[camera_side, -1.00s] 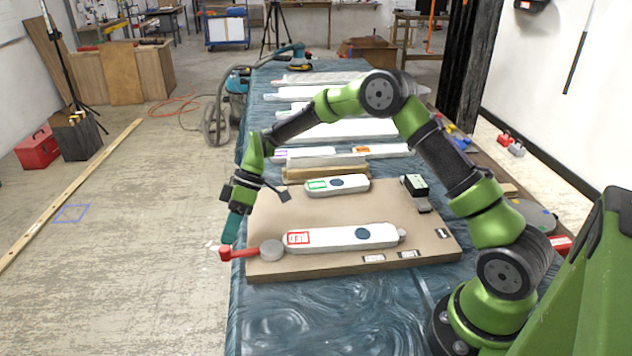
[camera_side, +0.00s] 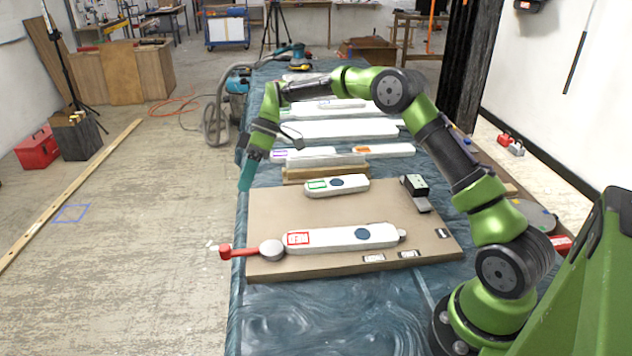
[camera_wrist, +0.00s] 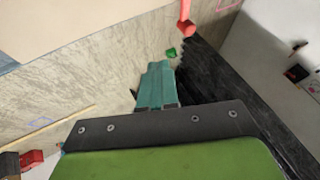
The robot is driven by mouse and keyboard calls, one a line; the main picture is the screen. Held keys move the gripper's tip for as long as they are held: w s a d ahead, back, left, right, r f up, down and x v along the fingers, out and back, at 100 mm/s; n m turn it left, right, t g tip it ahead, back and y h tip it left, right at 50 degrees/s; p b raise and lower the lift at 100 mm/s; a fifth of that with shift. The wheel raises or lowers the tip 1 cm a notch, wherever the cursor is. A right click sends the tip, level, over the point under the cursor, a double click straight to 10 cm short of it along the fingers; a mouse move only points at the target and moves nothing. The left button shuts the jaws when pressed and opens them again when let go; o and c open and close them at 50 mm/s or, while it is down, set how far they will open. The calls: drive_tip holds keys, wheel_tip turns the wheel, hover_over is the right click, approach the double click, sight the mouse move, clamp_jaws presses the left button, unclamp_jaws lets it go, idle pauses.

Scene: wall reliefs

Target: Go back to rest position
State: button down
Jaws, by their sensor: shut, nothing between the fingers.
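My gripper (camera_side: 246,176) is shut and empty, with teal fingers, in the air over the left edge of the table in the side view. It also shows in the wrist view (camera_wrist: 158,72), fingers together. Below it on a brown board (camera_side: 300,210) lies a white relief with a red label (camera_side: 345,237). A red handle with a grey round knob (camera_side: 240,252) sticks out at that relief's left end, apart from my gripper. The red handle also shows at the top of the wrist view (camera_wrist: 186,20).
A second white relief with a green label (camera_side: 337,186) and a small black device (camera_side: 414,186) are on the board. Several more white reliefs (camera_side: 335,130) lie farther back on the blue-covered table (camera_side: 290,310). The floor (camera_side: 150,230) to the left is open.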

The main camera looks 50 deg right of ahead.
drive_tip(key=s+r+m+t+h, duration=0.1)
drive_tip(key=s+r+m, duration=0.3)
drive_tip(key=s, duration=0.6)
drive_tip(key=s+r+m+t+h, duration=0.2)
drive_tip(key=s+r+m+t, duration=0.2)
drive_tip(key=s, duration=0.6)
drive_tip(key=s+a+r+m+t+h, duration=0.1)
drive_tip(key=s+r+m, duration=0.3)
drive_tip(key=s, duration=0.6)
drive_tip(key=shift+s+m+t+h, duration=0.3)
drive_tip(key=shift+m+t+h, duration=0.4)
drive_tip(key=shift+m, duration=0.1)
